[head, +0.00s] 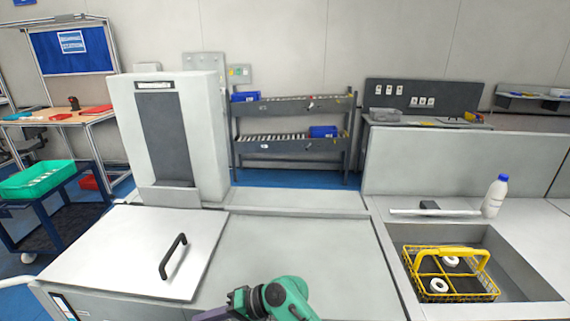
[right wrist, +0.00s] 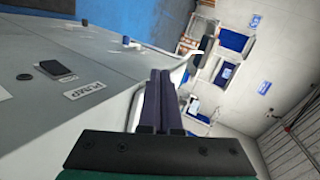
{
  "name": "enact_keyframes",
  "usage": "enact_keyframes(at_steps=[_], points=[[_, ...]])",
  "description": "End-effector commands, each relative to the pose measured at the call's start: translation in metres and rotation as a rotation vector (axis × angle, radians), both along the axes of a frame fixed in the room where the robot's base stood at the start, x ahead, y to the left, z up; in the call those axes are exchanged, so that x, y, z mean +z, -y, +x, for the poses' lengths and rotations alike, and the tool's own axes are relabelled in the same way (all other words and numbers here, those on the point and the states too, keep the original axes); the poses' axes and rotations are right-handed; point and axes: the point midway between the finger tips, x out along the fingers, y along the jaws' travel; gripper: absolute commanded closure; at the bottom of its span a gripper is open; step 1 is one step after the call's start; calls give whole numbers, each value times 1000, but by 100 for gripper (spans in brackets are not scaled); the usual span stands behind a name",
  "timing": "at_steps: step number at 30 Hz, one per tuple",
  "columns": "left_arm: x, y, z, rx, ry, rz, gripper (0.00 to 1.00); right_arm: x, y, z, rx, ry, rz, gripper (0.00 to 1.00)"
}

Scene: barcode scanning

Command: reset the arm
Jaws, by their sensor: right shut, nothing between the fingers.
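My right gripper (right wrist: 163,80) shows in the right wrist view with its two dark fingers pressed together and nothing between them. It points past a grey surface (right wrist: 60,115) on the left of that view and touches nothing that I can see. In the head view a green and dark part of one of my arms shows at the bottom middle, over the grey worktop (head: 310,255). I cannot tell which arm it is, and its fingertips are out of that view. My left gripper is not in view.
A tall white machine (head: 205,140) and a lid with a black handle (head: 172,256) stand left. A yellow wire basket (head: 447,292) sits in a recess at right, near a white bottle (head: 495,196). A shelf rack (head: 290,146) stands behind. The middle worktop looks clear.

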Motion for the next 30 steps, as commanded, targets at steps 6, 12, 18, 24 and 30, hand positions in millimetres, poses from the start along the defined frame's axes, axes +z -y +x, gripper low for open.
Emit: enact_keyframes(at_steps=[6, 12, 18, 24, 30], points=[[0, -2, 2, 0, 3, 2, 46, -28, 62, 0, -65, 138, -125, 100], [-1, -4, -6, 1, -10, 5, 46, -61, 155, -8, -143, 254, -355, 100], [-1, -5, -9, 2, -14, 7, 46, -80, 259, -34, -194, 314, -642, 100], [-1, -5, -8, 3, -14, 7, 46, -80, 340, -66, -205, 324, -884, 100], [-1, -5, -8, 3, -13, 7, 46, -67, 404, -99, -198, 311, -1091, 100]])
